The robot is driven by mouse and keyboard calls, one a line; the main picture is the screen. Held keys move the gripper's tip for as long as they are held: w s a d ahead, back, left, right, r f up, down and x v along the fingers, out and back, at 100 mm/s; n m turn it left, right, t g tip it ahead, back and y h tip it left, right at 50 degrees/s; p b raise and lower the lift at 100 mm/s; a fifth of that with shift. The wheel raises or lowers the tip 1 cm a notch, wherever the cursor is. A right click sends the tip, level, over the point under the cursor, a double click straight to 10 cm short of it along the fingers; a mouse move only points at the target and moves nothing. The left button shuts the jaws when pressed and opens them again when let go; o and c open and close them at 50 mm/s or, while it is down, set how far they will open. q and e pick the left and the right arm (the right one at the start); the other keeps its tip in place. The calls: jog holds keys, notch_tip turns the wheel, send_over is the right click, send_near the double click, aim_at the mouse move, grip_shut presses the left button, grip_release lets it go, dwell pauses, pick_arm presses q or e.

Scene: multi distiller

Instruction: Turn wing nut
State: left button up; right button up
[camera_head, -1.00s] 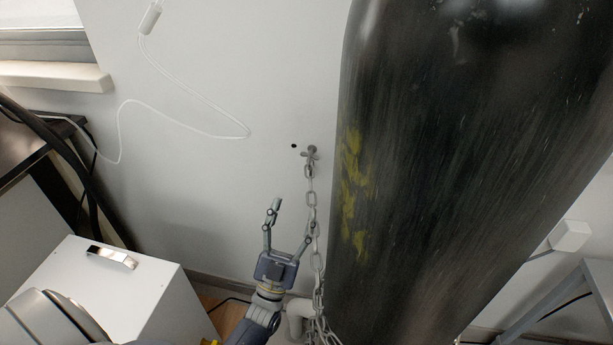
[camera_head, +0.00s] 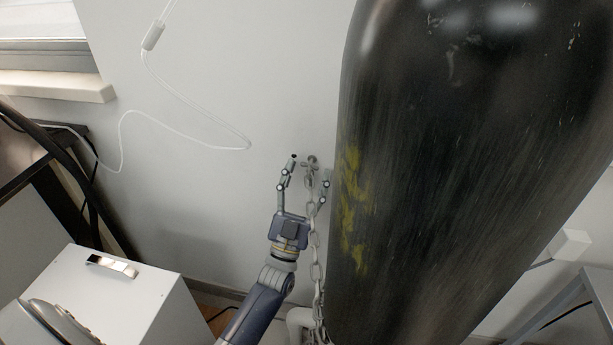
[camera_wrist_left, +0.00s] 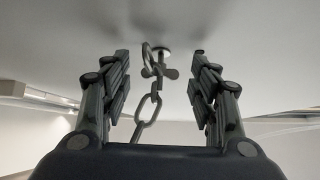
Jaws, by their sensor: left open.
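The wing nut (camera_head: 312,161) is a small grey metal piece on the white wall, left of the big dark gas cylinder. In the left wrist view the wing nut (camera_wrist_left: 160,72) sits ahead, between the two fingers. A grey chain (camera_head: 316,240) hangs from the same wall fixing; its links (camera_wrist_left: 147,110) also pass between the fingers in the wrist view. My left gripper (camera_head: 309,170) is open, with one finger on each side of the chain just below the wing nut. No finger visibly touches the nut. My right gripper is not in view.
The tall black cylinder (camera_head: 440,170) with yellow marks stands close to the right finger. A white box with a handle (camera_head: 110,290) is at lower left. A thin white cord (camera_head: 185,97) hangs on the wall.

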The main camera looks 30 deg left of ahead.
pick_arm(q)
jog(key=shift+c, duration=0.2)
jog(key=c, duration=1)
jog(key=shift+n+y, duration=0.4)
jog(key=shift+c, duration=0.2)
jog(key=n+y, duration=0.3)
jog(key=n, duration=0.1)
jog(key=shift+d+f+g+y+b, duration=0.1)
jog(key=shift+d+g+y+b, duration=0.05)
jog(key=shift+g+y+b, duration=0.2)
jog(key=shift+d+n+g+y, duration=0.1)
jog(key=shift+n+g+y, duration=0.45)
jog(key=shift+n+y, duration=1.1)
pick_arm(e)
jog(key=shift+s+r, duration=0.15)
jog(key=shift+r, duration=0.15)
pick_arm(q)
jog(key=o, duration=1.1)
jog(key=v, duration=1.2)
